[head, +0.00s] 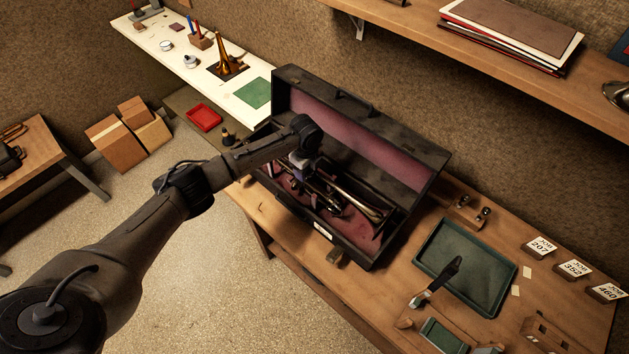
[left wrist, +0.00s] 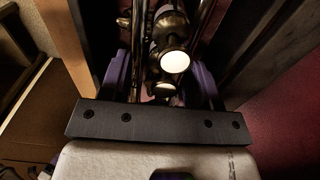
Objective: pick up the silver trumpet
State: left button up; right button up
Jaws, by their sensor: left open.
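The trumpet (head: 367,211) lies in the open black case (head: 408,252) on the wooden bench. It looks dull silver to brownish in the shade, with its bell toward the right. My left gripper (head: 299,176) is down in the case over the trumpet's left part. In the left wrist view, the purple fingers of the open gripper (left wrist: 163,84) stand on either side of the trumpet's tubing and valve parts (left wrist: 172,32). I cannot tell whether they touch it. The fingertips are partly hidden by the horn and gripper body. My right gripper is not in view.
The case's raised lid (head: 365,135) stands behind my gripper, and its walls surround the trumpet closely. A green tray (head: 427,245) and job cards (head: 540,247) lie to the right. A white bench (head: 172,65) with a red tray (head: 204,117) nearby is at upper left.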

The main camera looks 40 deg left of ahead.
pick_arm(q)
jog(key=shift+c, duration=0.2)
grip_shut()
jog(key=shift+r, duration=0.1)
dwell(0.4)
